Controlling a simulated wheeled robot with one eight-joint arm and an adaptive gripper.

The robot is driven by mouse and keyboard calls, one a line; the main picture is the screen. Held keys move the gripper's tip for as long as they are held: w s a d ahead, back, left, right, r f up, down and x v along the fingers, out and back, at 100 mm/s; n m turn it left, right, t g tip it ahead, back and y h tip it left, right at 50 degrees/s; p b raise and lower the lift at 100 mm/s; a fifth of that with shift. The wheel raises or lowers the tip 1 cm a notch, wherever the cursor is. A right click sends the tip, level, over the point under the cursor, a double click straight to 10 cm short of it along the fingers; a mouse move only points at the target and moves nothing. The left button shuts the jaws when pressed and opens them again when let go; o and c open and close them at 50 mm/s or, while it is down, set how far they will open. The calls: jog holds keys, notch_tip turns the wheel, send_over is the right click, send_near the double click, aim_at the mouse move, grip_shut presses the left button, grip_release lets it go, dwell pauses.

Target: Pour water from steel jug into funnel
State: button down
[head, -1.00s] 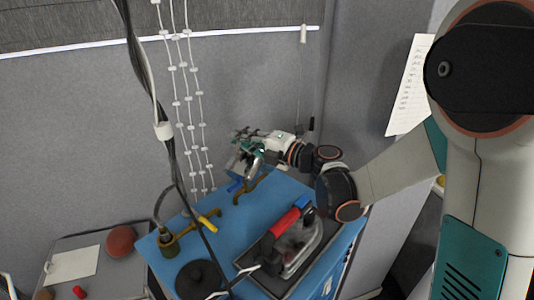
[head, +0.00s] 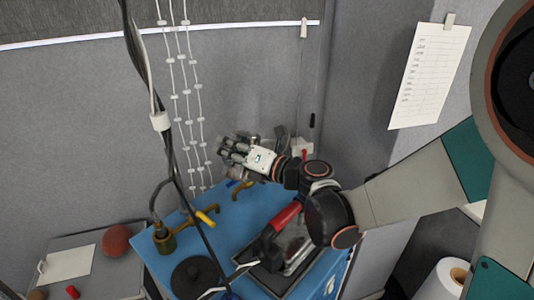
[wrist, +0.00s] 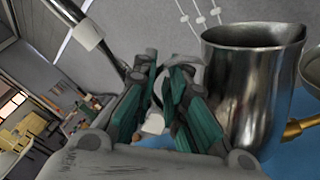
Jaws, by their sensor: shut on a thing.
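The steel jug (wrist: 248,85) is large and shiny in the wrist view, just right of the fingers, with its open mouth toward the top of the picture. My gripper (wrist: 160,82) has teal-padded fingers closed on its handle side; the contact is mostly hidden. In the head view my gripper (head: 230,150) is above the back of the blue table, and the jug is largely hidden behind it. A steel rim (wrist: 312,68) at the right edge of the wrist view may be the funnel; it is cut off. I cannot see water in the jug.
The blue table (head: 262,205) carries a yellow-handled brass valve (head: 165,240), a brass bracket (head: 242,190), a dark round disc (head: 197,277) and a tray with a red-handled tool (head: 287,217). Cables hang in front. A grey side table (head: 120,275) holds a reddish ball (head: 117,240).

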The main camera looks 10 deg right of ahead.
jog(key=shift+s+a+f+n, duration=0.35)
jog(key=shift+s+f+n, duration=0.05)
jog(key=shift+f, duration=0.05)
jog(key=shift+s+a+f+n+b, duration=0.15)
jog(key=shift+s+a+n+b, duration=0.35)
jog(key=shift+n, duration=0.4)
jog(key=shift+s+a+f+n+b, duration=0.1)
jog(key=shift+s+a+n+b, duration=0.3)
jog(key=shift+n, duration=0.5)
